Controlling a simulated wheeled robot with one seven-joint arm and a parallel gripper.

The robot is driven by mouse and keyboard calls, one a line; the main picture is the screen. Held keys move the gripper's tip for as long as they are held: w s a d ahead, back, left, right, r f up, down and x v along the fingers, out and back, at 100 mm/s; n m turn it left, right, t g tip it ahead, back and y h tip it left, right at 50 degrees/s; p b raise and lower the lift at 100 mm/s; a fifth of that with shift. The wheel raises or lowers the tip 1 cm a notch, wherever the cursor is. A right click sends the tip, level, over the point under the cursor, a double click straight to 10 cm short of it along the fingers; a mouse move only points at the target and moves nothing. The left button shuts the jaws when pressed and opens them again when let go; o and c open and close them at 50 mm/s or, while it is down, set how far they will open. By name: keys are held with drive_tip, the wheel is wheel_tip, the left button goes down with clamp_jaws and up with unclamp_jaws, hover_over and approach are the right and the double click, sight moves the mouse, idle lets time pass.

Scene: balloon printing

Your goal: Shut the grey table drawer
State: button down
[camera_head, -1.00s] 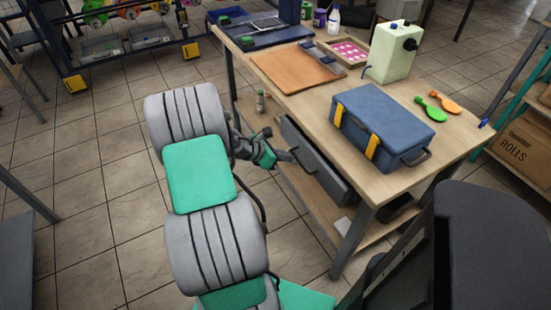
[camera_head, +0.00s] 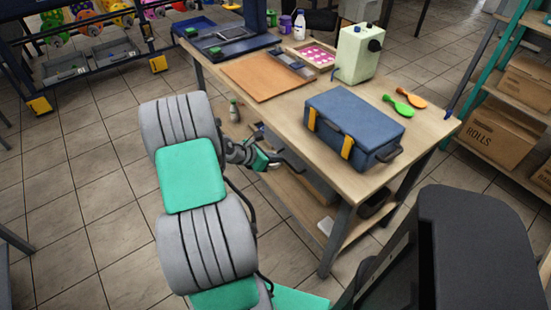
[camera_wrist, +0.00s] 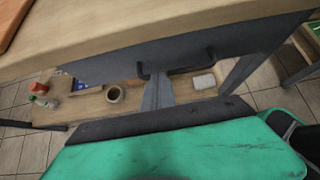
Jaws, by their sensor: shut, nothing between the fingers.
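The grey table drawer (camera_head: 312,178) is under the front edge of the wooden table (camera_head: 281,117). In the wrist view its front panel (camera_wrist: 120,62) runs just below the tabletop edge, with a dark bar handle (camera_wrist: 190,69) on it. No drawer interior shows; I cannot tell whether the front is fully flush. My gripper (camera_head: 292,163) is shut and empty, pointing at the drawer front. In the wrist view its fingers (camera_wrist: 158,84) reach the panel beside the handle's left end and appear to touch it.
A blue toolbox (camera_head: 352,122), an orange board (camera_head: 266,76) and a pale green machine (camera_head: 358,52) stand on the table. The lower shelf (camera_wrist: 70,108) holds a cup (camera_wrist: 115,94) and a small bottle (camera_wrist: 38,89). A shelf with boxes (camera_head: 500,137) is at the right.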

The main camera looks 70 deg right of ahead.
drive_tip(key=w+a+f+p+v, duration=0.1)
drive_tip(key=p+v, duration=0.3)
drive_tip(key=v, duration=1)
drive_tip(key=s+a+f+m+y, duration=0.2)
drive_tip(key=a+f+m+y, duration=0.2)
drive_tip(key=a+f+m, duration=0.75)
drive_tip(key=w+a+r+m+t+y, duration=0.1)
drive_tip(key=w+a+r+m+y, duration=0.1)
drive_tip(key=a+r+m+y, duration=0.4)
drive_tip(key=w+a+r+n+t+p, duration=0.1)
drive_tip(key=w+a+r+n+t, duration=0.1)
drive_tip(key=w+a+r, duration=0.2)
drive_tip(key=w+a+r+n+t+h+p, duration=0.1)
drive_tip(key=w+a+r+n+t+p, duration=0.1)
drive_tip(key=a+r, duration=0.9)
drive_tip(key=w+a+r+n+t+p, duration=0.2)
drive_tip(key=w+a+r+n+t, duration=0.1)
drive_tip(key=w+a+r, duration=0.4)
drive_tip(key=shift+a+r+t+h, duration=0.2)
drive_tip(key=shift+a+t+h, duration=0.3)
drive_tip(key=shift+a, duration=0.5)
